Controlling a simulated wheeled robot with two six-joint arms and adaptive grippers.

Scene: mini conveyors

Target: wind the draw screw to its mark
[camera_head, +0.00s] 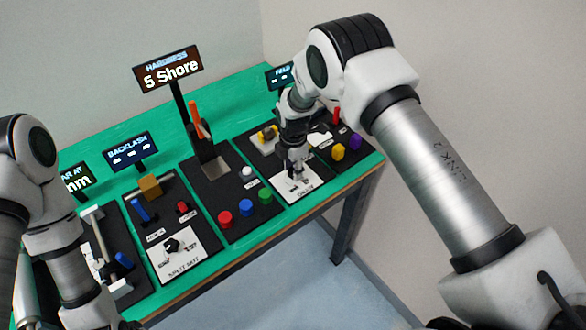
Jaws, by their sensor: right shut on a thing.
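My right gripper (296,162) reaches down over the white plate (304,192) at the front of the right-hand station. Its fingers are shut on a small part at that plate, which I take to be the draw screw. The fingers hide the part, and I cannot make out its mark. The plate's lettering is too small to read surely. A small dark display (280,76) stands behind this station, partly hidden by my right arm. My left arm comes down at the left edge, and its gripper is not in view.
The green table (236,92) holds several black stations. The middle one has red (225,218), blue and green knobs and a "5 Shore" display (168,70). A "BACKLASH" display (132,151) and a "SPLIT NUT" plate (176,256) lie left. Yellow (338,152) and purple knobs stand right of my gripper.

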